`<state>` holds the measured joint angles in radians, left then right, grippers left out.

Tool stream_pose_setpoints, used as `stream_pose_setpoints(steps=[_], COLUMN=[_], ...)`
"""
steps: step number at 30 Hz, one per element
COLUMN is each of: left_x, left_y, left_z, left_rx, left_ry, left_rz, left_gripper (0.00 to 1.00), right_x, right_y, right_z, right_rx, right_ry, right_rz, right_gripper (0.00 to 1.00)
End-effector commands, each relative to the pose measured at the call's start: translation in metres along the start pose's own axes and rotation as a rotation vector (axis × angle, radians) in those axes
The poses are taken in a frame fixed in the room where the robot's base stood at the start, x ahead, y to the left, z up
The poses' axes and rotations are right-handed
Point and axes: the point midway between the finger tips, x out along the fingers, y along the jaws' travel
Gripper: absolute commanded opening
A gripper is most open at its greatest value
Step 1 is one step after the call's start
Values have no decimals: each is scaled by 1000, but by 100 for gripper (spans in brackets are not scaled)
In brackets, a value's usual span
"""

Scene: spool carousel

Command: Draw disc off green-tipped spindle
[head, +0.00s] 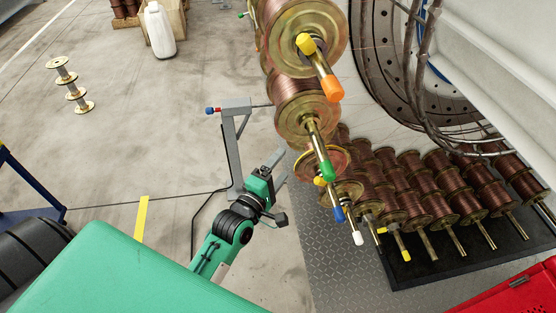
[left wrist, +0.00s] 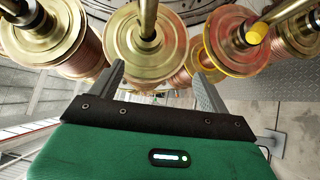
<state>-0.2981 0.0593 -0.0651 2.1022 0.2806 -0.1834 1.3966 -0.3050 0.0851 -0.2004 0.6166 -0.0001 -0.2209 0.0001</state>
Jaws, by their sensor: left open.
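The green-tipped spindle (head: 328,170) sticks out toward the lower right from the carousel in the head view. It carries a copper-wound spool with a brassy disc (head: 304,112) at its near end. My left gripper (head: 279,166) is open and empty, below and left of that disc and apart from it. In the left wrist view my two fingers (left wrist: 160,88) are spread below a brassy disc (left wrist: 146,42) with a rod through its middle. That rod's tip is out of the picture, so its colour cannot be told. My right gripper is not in view.
An orange-tipped spindle (head: 332,88) is above; blue-tipped (head: 339,213) and white-tipped (head: 358,238) ones are below. A grey stand (head: 236,125) is close behind my left gripper. Spools stand on a dark mat (head: 450,258) at right. Open floor (head: 130,140) lies left.

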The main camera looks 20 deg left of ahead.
Motion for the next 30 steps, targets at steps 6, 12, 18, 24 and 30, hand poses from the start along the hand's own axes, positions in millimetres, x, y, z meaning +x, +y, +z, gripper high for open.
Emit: stream_pose_setpoints(steps=[6,12,18,24,30], left_x=[6,35,71,105,128], left_y=[23,26,26,27,26], left_z=[1,1,1,1,1], left_rx=[-38,-37,-36,-35,-36], left_ry=[-2,-3,-3,-2,-2], left_rz=[37,37,35,35,34], left_gripper=[79,79,79,79,79], right_x=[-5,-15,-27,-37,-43], right_y=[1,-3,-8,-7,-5], right_z=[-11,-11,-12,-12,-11], right_rx=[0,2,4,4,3], right_ry=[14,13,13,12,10], right_rz=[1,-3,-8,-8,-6], right_gripper=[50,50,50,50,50])
